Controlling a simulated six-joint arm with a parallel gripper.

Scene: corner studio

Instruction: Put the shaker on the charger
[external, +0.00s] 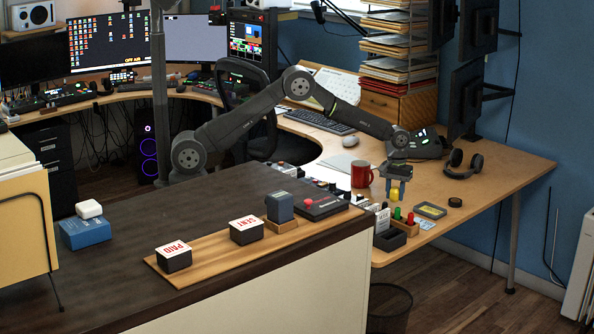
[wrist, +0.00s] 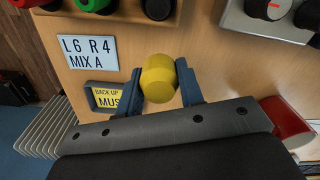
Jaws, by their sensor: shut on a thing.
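The yellow rounded shaker (external: 395,195) is between the two fingers of my gripper (external: 395,189), above the wooden desk. In the wrist view the shaker (wrist: 158,78) sits between the blue-grey fingertips of my gripper (wrist: 160,84), which are shut on it. A small round black puck (external: 455,202) lies on the desk to the right of my gripper. It may be the charger, but I cannot tell for sure. It does not show in the wrist view.
A red mug (external: 361,174) stands left of my gripper, headphones (external: 464,164) behind right. A yellow-labelled case (external: 430,211) and white card (wrist: 87,53) lie nearby. Bare desk (external: 500,175) is at right.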

